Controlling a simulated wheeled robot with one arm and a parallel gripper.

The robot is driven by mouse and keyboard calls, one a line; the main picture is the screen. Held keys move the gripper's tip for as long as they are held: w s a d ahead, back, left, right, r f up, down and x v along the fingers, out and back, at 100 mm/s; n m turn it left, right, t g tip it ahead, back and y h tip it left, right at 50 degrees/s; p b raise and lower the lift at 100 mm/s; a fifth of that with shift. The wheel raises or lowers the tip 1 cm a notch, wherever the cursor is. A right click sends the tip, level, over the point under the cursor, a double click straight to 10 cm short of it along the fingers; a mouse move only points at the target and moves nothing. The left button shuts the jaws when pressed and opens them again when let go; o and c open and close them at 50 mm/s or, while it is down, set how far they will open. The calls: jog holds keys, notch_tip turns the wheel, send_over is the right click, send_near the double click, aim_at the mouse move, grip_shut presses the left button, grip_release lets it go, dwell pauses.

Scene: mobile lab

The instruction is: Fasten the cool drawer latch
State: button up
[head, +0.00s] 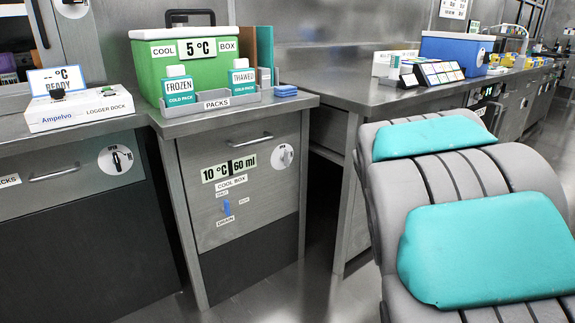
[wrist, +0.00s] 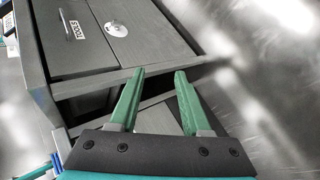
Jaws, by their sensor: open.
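In the head view a grey drawer (head: 215,203) below the green cool box has a bar handle and a pale round latch plate (head: 283,156) with a light knob. The drawer to its left (head: 60,190) has a white latch disc (head: 115,159) with a dark lever. No label reads "cool drawer", and I cannot tell how either latch is set. My gripper (wrist: 160,71) shows only in the wrist view, its green fingers apart and empty. Beyond it there is a drawer front (wrist: 95,35) with a handle, a label and a round latch plate (wrist: 117,28), not touched.
A green cool box (head: 205,60) and cold packs in a grey tray (head: 215,103) stand on the middle counter. A blue drain lever (head: 227,207) sits below the latch. A grey seat with teal cushions (head: 480,250) blocks the right foreground. Floor shows between cabinets and seat.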

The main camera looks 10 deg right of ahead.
jog(key=w+r+n+t+y+b, duration=0.15)
jog(key=w+n+t, duration=0.35)
jog(key=w+n, duration=0.7)
jog(key=n+t+y+b, duration=0.2)
jog(key=n+y+b, duration=0.2)
jog(key=n+y, duration=1.15)
send_near(289, 159)
jog(key=w+a+r+n+h, duration=0.1)
jog(key=a+n+h, duration=0.2)
jog(key=shift+m, duration=0.25)
jog(key=shift+d+r+p+x, duration=0.15)
jog(key=shift+p+x, duration=0.15)
jog(key=shift+x, duration=1.4)
jog(key=shift+d+r+p+x, duration=0.15)
jog(key=shift+p+x, duration=0.15)
jog(key=shift+x, duration=1.4)
jog(key=shift+w, duration=0.2)
grip_shut()
